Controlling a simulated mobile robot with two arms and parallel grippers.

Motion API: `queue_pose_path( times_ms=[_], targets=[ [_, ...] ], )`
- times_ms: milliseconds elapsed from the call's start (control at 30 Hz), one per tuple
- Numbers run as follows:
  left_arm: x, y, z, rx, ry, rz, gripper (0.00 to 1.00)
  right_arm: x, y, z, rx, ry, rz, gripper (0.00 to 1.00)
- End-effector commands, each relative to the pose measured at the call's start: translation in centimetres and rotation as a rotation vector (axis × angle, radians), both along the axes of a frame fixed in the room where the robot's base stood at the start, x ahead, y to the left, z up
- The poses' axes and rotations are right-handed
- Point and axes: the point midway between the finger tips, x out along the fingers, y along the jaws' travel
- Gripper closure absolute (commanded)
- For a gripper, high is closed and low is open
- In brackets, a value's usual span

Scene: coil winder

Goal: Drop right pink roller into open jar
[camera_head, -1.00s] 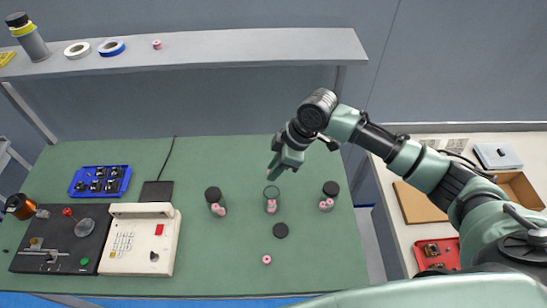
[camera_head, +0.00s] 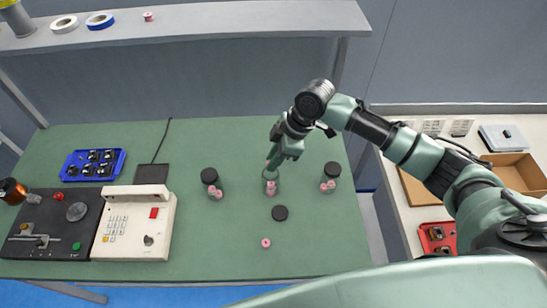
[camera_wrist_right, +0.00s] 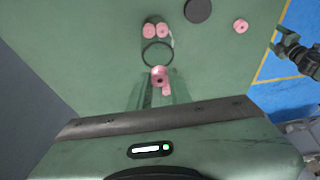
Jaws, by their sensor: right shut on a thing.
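My right gripper (camera_head: 271,164) is low over the open jar, pointing down. It is shut on a pink roller (camera_wrist_right: 159,75), which shows between the fingertips in the right wrist view, close beside the jar's rim in that picture. The roller is largely hidden in the head view. The open jar (camera_head: 271,185) is clear and lidless, stands upright on the green table, and has pink rollers (camera_wrist_right: 157,31) at its bottom. Contact with the rim cannot be told. My left gripper (camera_wrist_right: 298,55) shows small at the right of the wrist view; its jaws are unclear.
Black-lidded jars with pink rollers stand left (camera_head: 211,183) and right (camera_head: 330,177) of the open jar. A black lid (camera_head: 280,212) and a loose pink roller (camera_head: 266,242) lie in front. The coil winder (camera_head: 135,225) stands left. A grey shelf (camera_head: 230,30) spans the back.

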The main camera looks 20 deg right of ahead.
Motion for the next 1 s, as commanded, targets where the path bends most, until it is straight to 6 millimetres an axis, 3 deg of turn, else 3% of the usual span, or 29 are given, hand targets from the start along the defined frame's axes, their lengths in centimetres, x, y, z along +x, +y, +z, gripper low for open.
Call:
queue_pose_path(
  times_ms=[467,1000],
  targets=[
    [-0.1,0.0,0.0,0.0,0.001,0.0,0.26,0.0,0.0,-0.1,0.0,0.0,0.0,1.0],
    [-0.1,0.0,-0.8,0.0,0.002,0.0,0.26,0.0,0.0,-1.6,0.0,0.0,0.001,1.0]
  ],
)
